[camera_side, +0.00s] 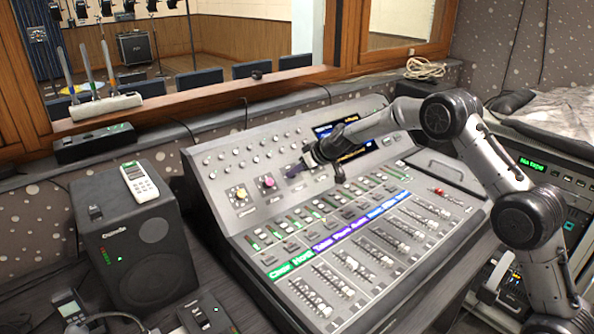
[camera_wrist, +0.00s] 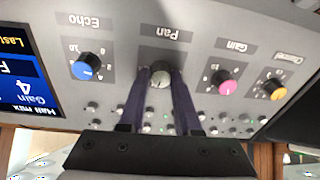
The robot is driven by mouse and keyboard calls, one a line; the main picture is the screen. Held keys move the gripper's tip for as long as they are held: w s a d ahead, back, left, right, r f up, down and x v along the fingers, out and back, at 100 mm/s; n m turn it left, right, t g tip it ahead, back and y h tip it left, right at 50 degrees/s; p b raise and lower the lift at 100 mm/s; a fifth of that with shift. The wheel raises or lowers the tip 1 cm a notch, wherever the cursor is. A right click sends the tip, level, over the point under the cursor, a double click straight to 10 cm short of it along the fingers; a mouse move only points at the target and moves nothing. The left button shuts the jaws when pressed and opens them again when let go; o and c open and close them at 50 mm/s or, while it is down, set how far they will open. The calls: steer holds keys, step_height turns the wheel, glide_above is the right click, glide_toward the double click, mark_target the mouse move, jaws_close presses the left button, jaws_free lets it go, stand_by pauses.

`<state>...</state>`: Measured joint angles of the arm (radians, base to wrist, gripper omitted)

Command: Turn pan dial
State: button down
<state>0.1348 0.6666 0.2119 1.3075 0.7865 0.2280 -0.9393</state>
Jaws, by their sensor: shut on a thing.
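The pan dial (camera_wrist: 160,73) is a grey round knob under the printed word "Pan", which appears upside down in the wrist view. My gripper (camera_wrist: 161,84) has its two dark fingers on either side of the dial, shut on it. In the side view my gripper (camera_side: 311,158) reaches down to the upper part of the mixing console (camera_side: 222,203). There it hides the dial. The dial's pointer is too small to read for certain.
In the wrist view a pink gain dial (camera_wrist: 226,84) and an orange channel dial (camera_wrist: 273,89) sit to the right, and a blue echo dial (camera_wrist: 86,66) to the left. A lit screen (camera_wrist: 25,75) lies further left. Several small knobs lie close below the fingers.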

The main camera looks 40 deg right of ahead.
steer(key=m, duration=0.4)
steer(key=shift+m, duration=0.4)
steer(key=m, duration=0.3)
steer(key=shift+m+h, duration=0.4)
steer(key=m, duration=0.3)
steer(key=shift+a+m, duration=0.1)
steer(key=shift+m, duration=0.3)
steer(key=shift+m+h, duration=0.4)
steer(key=shift+m, duration=1.8)
steer(key=c, duration=0.6)
jaws_free()
steer(key=shift+s, duration=0.1)
steer(key=v, duration=1.3)
steer(key=shift+s+r, duration=0.25)
steer(key=shift+s, duration=0.05)
